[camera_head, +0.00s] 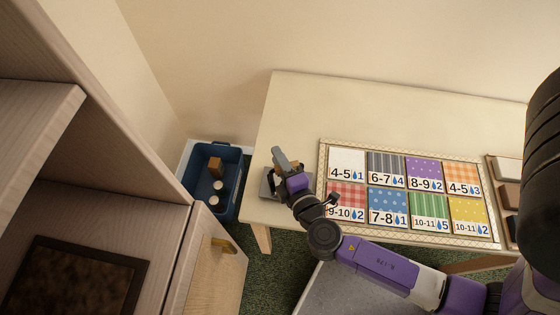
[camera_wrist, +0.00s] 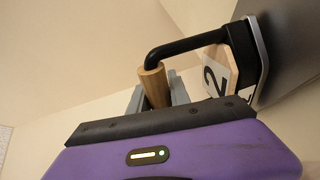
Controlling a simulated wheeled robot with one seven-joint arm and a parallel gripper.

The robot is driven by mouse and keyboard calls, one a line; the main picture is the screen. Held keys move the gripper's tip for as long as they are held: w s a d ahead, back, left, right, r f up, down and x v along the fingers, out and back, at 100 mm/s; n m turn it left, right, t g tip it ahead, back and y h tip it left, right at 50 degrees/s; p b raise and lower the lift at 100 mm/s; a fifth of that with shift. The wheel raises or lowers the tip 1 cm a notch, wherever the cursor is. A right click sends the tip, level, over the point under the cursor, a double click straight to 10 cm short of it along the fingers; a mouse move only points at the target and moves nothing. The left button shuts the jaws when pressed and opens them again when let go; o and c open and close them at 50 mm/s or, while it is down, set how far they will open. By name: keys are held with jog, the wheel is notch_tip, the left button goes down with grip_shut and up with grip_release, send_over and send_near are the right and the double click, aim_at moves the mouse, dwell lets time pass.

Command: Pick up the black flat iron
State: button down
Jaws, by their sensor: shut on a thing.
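The black flat iron (camera_wrist: 238,40) shows at the upper right of the wrist view, with a dark body, a silvery edge and a bent black handle bar ending in a wooden grip (camera_wrist: 153,86). My gripper (camera_wrist: 152,96) is shut on that wooden grip, its grey fingers on either side. In the head view my gripper (camera_head: 280,158) is over the left end of the table, and a dark grey part of the iron (camera_head: 268,184) shows beside it, partly hidden by my wrist. I cannot tell whether the iron touches the table.
A patterned board (camera_head: 323,160) with several numbered coloured cards lies right of the gripper on the pale table (camera_head: 400,105). A blue bin (camera_head: 233,170) with small items stands on the floor to the left. A wooden cabinet (camera_head: 120,190) fills the left side. The table's back is clear.

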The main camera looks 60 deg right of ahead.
notch_tip(320, 180, up, 20)
jog(key=p, duration=0.3)
jog(key=shift+f, duration=0.25)
